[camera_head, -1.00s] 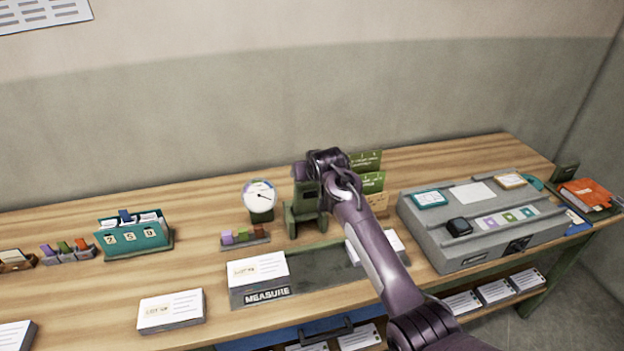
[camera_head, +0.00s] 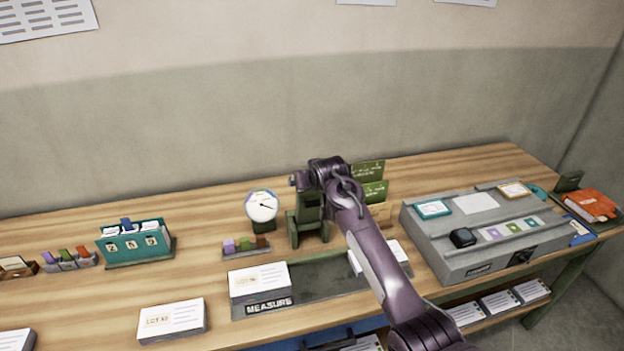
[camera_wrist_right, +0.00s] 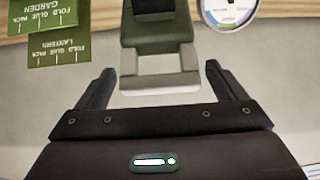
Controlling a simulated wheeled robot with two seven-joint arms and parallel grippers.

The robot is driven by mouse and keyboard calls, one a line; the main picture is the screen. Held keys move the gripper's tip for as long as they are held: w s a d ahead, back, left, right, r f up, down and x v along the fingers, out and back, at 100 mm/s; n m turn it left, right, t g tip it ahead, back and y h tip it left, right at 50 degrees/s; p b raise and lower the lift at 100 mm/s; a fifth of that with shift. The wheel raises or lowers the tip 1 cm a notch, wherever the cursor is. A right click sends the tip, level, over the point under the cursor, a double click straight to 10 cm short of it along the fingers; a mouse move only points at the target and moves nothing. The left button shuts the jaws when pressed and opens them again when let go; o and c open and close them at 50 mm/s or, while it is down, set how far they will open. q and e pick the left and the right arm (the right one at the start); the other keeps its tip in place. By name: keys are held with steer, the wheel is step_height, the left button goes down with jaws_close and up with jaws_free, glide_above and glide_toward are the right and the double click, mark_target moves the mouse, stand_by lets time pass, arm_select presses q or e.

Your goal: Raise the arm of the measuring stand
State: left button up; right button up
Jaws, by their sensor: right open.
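The green measuring stand (camera_head: 308,226) stands upright at the back of the table, behind the MEASURE tray (camera_head: 312,277). My right arm's wrist hides its upper part in the head view. In the right wrist view the stand (camera_wrist_right: 158,35) shows as a green column with a pale forked piece at its near end. My right gripper (camera_wrist_right: 158,80) is open, its fingers on either side of this piece with gaps, and it looks empty. I cannot tell whether it touches the stand. A round dial (camera_head: 262,207) stands just left of the stand. My left gripper is not in view.
A paper stack (camera_head: 260,281) lies on the tray's left end. Green cards (camera_head: 369,172) stand right of the stand. A small block rack (camera_head: 246,248) sits in front of the dial. A grey sloped console (camera_head: 480,255) fills the table's right side.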

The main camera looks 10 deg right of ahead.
steer(key=b+v, duration=0.2)
steer(key=v, duration=0.5)
steer(key=shift+s+r, duration=0.25)
